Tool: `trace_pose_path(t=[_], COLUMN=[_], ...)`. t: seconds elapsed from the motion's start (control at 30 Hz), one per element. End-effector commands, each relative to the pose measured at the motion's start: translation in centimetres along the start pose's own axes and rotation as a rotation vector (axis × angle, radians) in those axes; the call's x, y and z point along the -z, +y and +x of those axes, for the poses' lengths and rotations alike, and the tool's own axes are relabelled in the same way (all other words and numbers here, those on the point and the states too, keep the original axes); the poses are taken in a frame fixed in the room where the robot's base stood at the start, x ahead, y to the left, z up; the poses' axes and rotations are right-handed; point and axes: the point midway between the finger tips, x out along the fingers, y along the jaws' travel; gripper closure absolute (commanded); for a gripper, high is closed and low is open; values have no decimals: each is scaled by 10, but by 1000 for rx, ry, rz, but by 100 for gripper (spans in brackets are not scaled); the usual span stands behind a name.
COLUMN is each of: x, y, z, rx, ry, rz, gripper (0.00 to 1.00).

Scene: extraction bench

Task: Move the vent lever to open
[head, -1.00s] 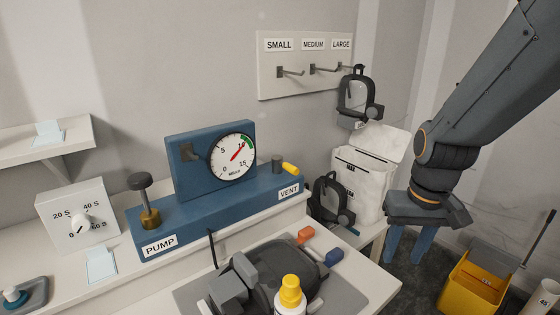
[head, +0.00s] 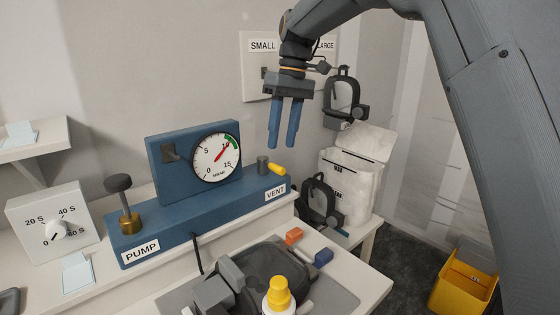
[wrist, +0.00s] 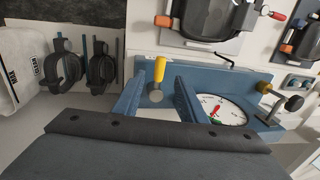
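The vent lever (head: 277,169) has a yellow handle on a grey round pivot, at the right end of the blue pump base (head: 205,213), behind the VENT label (head: 275,191). In the head view its handle points right and slightly toward the front. My gripper (head: 283,144) is above the lever, fingers pointing down and apart, with nothing between them. In the wrist view the yellow handle (wrist: 159,69) and its pivot appear between the open fingers of my gripper (wrist: 156,98), still some way beyond them.
The pressure gauge (head: 216,156) stands just left of the lever, its red needle near 10. The pump knob (head: 118,184) is further left. A black-framed mask (head: 342,95) hangs at the back right.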

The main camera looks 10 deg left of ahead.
Motion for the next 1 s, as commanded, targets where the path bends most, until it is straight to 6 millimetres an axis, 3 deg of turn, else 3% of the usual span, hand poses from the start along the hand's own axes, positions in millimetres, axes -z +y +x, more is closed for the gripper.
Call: trace_pose_path(t=[0.4,0.8,1.0], x=[-2,-1,-1], y=[0,0,0], z=[57,66,66], rx=[0,-1,-1], ry=[-1,0,0], rz=[3,2,3], gripper=[62,62,96])
